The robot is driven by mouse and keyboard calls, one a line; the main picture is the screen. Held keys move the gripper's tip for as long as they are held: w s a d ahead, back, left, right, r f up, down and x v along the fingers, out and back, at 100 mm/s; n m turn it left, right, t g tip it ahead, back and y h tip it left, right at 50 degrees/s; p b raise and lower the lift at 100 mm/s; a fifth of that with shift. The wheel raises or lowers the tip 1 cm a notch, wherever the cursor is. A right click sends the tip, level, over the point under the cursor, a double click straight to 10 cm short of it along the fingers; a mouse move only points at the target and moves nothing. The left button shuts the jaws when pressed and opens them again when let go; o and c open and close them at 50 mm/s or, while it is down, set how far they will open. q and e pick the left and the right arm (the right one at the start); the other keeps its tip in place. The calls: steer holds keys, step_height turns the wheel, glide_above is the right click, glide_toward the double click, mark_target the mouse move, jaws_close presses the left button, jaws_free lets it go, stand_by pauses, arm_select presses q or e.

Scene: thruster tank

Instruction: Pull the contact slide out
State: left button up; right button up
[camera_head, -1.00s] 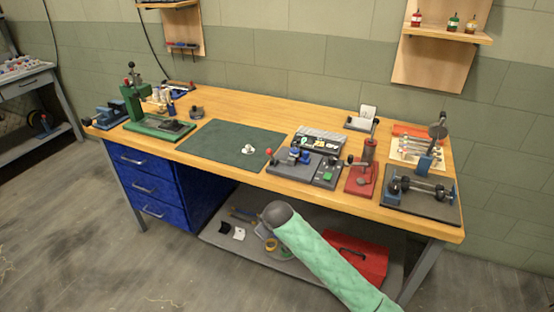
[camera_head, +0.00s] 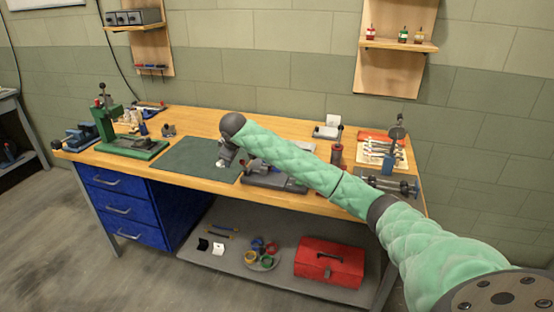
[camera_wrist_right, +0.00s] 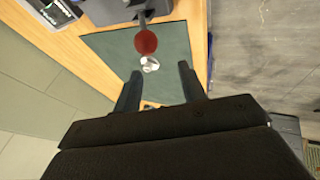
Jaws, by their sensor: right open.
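In the right wrist view a red ball knob (camera_wrist_right: 145,42) on a grey rod sticks out over the green mat (camera_wrist_right: 105,42). I take it for the handle of the contact slide, but the slide itself is not clearly seen. My right gripper (camera_wrist_right: 160,70) is open and empty, with the knob beyond its fingertips. In the head view my right arm reaches over the bench, and its gripper (camera_head: 226,156) is small beside the grey fixture (camera_head: 262,180). The arm hides much of this fixture and its knob. My left gripper is not in view.
A small white piece (camera_wrist_right: 150,64) lies on the mat. A green press (camera_head: 108,128) stands at the left of the wooden bench (camera_head: 195,120). A red-based device, a rod fixture (camera_head: 390,184) and a tool board stand at the right. The mat is otherwise mostly clear.

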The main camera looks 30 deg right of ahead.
steer(key=s+d+r+g, duration=0.1)
steer(key=d+g, duration=0.1)
steer(key=d, duration=0.3)
steer(key=s+d+r+g, duration=0.1)
steer(key=d+g, duration=0.1)
steer(key=d, duration=0.4)
steer(key=s+d+r+g+y, duration=0.1)
steer(key=d, duration=0.4)
steer(key=shift+s+d+r+g, duration=0.25)
steer(key=shift+d+g, duration=0.05)
steer(key=shift+g, duration=0.1)
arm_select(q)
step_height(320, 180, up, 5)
arm_select(e)
steer(key=shift+s+d+r, duration=0.1)
steer(key=shift+s+d, duration=0.1)
arm_select(q)
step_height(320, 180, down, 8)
steer(key=p, duration=0.1)
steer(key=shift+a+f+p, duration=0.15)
steer(key=shift+p, duration=0.15)
arm_select(e)
steer(key=shift+f, duration=3.9)
steer(key=shift+n, duration=0.3)
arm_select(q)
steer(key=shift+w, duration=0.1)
arm_select(e)
jaws_close()
